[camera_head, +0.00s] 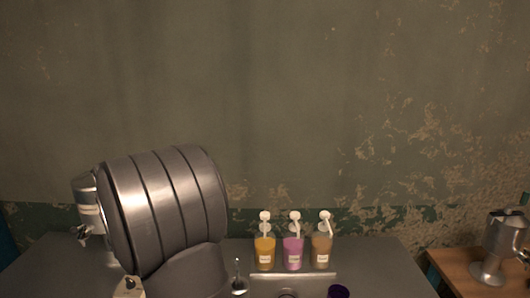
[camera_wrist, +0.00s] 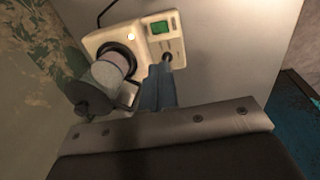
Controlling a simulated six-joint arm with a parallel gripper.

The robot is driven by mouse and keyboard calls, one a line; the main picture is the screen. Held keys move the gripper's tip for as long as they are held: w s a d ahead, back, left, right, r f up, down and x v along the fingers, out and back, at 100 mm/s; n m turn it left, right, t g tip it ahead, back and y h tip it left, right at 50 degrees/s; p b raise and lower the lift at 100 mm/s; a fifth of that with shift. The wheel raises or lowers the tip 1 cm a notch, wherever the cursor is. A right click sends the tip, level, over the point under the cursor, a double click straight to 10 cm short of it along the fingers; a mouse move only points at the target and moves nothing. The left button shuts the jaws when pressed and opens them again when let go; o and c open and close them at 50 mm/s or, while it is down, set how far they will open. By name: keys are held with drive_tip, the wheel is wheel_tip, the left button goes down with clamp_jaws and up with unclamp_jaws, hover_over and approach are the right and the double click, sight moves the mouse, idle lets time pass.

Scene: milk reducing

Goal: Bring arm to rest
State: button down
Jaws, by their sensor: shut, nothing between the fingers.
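My gripper (camera_wrist: 167,62) shows in the wrist view. Its blue-grey fingers are together and hold nothing. Their tips appear in front of a beige machine (camera_wrist: 106,40) with a green display; I cannot tell whether they touch it. My gripper cannot be made out in the head view. A large ribbed metal body (camera_head: 165,205) stands at the left of the head view; I cannot tell whether it is part of my arm.
On the grey table (camera_head: 385,265) stand yellow (camera_head: 265,252), pink (camera_head: 293,252) and brown (camera_head: 322,252) pump bottles. A purple cup (camera_head: 338,291) is at the front edge. A metal pot (camera_head: 495,245) stands on a wooden table (camera_head: 455,268) at right. A metal canister (camera_head: 88,205) is at left.

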drive_tip(key=shift+w+f, duration=0.2)
drive_tip(key=shift+f, duration=1)
drive_tip(key=shift+w+f, duration=0.2)
drive_tip(key=shift+f, duration=0.95)
drive_tip(key=c, duration=1.1)
unclamp_jaws()
drive_tip(key=o, duration=0.4)
drive_tip(key=shift+f, duration=0.1)
drive_tip(key=o, duration=0.7)
drive_tip(key=shift+w+a+f+m+t+y, duration=0.1)
drive_tip(key=shift+w+f+m+t+y, duration=0.05)
drive_tip(key=shift+f+m+t+y, duration=0.5)
drive_tip(key=shift+c, duration=0.2)
drive_tip(key=shift+o, duration=0.2)
drive_tip(key=shift+w+f+m+t+y, duration=0.1)
drive_tip(key=shift+m+t+y, duration=0.3)
drive_tip(key=shift+m, duration=0.35)
drive_tip(key=s+d+r+m+t+y, duration=0.25)
drive_tip(key=d+m+t+y, duration=0.25)
drive_tip(key=m+t, duration=0.35)
drive_tip(key=x, duration=1)
drive_tip(key=shift+a+g, duration=0.35)
drive_tip(key=shift+g, duration=0.05)
